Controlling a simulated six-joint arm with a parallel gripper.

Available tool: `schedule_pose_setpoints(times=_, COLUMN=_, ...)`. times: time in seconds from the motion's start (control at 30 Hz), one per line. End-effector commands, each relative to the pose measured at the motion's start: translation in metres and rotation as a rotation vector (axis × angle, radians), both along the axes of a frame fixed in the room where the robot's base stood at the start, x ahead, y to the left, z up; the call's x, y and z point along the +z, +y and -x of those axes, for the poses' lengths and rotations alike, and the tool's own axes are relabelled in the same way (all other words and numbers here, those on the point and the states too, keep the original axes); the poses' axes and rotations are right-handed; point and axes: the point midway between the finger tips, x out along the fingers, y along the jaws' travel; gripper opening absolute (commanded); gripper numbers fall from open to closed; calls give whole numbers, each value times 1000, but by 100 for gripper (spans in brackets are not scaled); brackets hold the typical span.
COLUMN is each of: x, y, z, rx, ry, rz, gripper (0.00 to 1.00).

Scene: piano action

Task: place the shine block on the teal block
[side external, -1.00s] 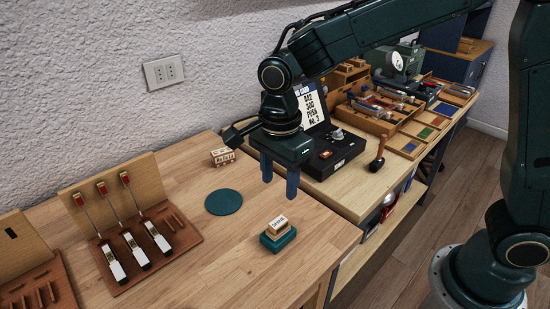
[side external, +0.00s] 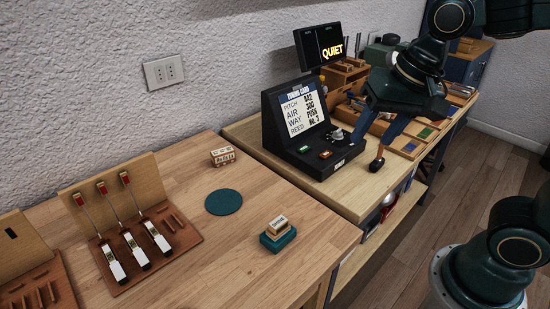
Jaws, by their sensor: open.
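The teal block (side external: 277,241) sits near the front right edge of the wooden bench. A small cream block with dark lettering (side external: 277,225), which looks like the shine block, rests on top of it; the lettering is too small to read surely. My gripper (side external: 388,143) is open and empty, well to the right of the blocks, above the neighbouring bench near a wooden-handled tool. It touches neither block.
A round teal mat (side external: 223,202) lies left of the blocks, and another cream block (side external: 223,156) stands behind it. A rack with red-tipped hammers (side external: 132,236) is at left. A black tuning console (side external: 310,135) stands on the right bench. Bare wood surrounds the blocks.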

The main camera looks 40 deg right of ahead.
Motion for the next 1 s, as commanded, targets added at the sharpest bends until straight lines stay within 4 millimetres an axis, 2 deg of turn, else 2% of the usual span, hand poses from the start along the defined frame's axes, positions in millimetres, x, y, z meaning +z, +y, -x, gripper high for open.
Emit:
schedule_pose_setpoints(times=0.2, x=6, y=-22, z=39, rx=246, ry=-103, rz=110, gripper=48)
schedule_pose_setpoints(times=0.4, x=4, y=-34, z=65, rx=424, ry=-164, rz=213, gripper=48)
schedule_pose_setpoints(times=0.6, x=1, y=-38, z=75, rx=505, ry=-186, rz=263, gripper=48)
schedule_pose_setpoints(times=1.0, x=1, y=-38, z=75, rx=513, ry=-187, rz=267, gripper=48)
